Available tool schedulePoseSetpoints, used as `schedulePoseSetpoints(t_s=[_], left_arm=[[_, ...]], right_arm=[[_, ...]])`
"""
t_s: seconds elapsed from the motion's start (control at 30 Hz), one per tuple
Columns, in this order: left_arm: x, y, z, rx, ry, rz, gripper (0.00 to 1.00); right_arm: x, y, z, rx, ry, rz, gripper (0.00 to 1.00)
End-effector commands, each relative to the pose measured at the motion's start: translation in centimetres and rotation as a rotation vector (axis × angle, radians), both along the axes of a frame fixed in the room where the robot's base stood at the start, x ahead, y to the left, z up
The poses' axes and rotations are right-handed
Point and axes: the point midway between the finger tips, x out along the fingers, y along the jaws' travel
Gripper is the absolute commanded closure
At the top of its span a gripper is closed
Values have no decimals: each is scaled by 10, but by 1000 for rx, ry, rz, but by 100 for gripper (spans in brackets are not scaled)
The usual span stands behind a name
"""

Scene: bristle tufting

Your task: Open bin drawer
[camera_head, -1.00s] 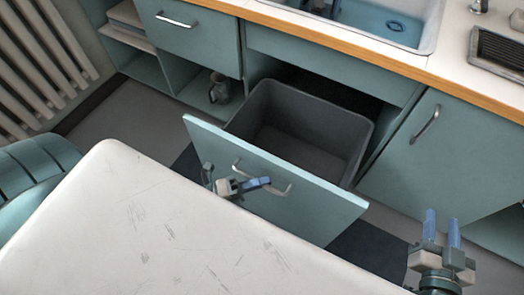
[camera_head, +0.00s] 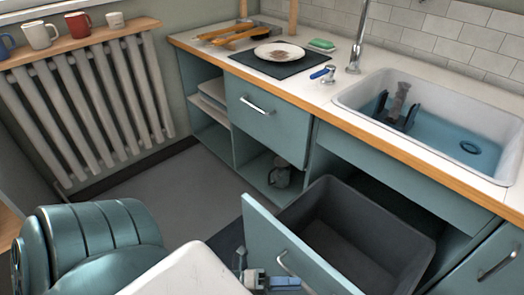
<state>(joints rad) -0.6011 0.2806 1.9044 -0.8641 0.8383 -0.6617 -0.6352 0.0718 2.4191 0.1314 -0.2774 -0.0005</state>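The bin drawer (camera_head: 292,250) is pulled out from the teal cabinet under the sink, with a grey bin (camera_head: 405,227) inside it, open at the top. Its bar handle (camera_head: 293,272) is on the front panel, near the bottom of the view. My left gripper (camera_head: 284,283) is low in the picture, beside or at the handle. Its blue fingers overlap the handle's lower part, and I cannot tell whether they grip it. The picture's lower edge cuts off part of the drawer front.
A sink (camera_head: 450,103) with a dark-armed object in it is above the drawer. A plate (camera_head: 279,53) lies on a dark mat on the counter. A jug (camera_head: 279,175) stands in the open shelf left of the drawer. The floor (camera_head: 165,203) before the radiator (camera_head: 90,110) is clear.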

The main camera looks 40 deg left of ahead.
Motion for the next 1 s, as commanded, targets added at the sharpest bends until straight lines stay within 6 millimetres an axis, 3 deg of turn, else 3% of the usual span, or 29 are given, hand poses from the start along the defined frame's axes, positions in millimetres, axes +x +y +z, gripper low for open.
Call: schedulePoseSetpoints(t_s=[0.2,0.4,1.0], left_arm=[[-32,33,-8,3,6,-4,68],[-48,52,-10,2,3,-2,68],[-52,57,-11,0,0,0,68]], right_arm=[[7,-1,13,-1,-54,-2,64],[5,0,7,2,-20,1,64],[-2,0,-3,2,19,2,64]])
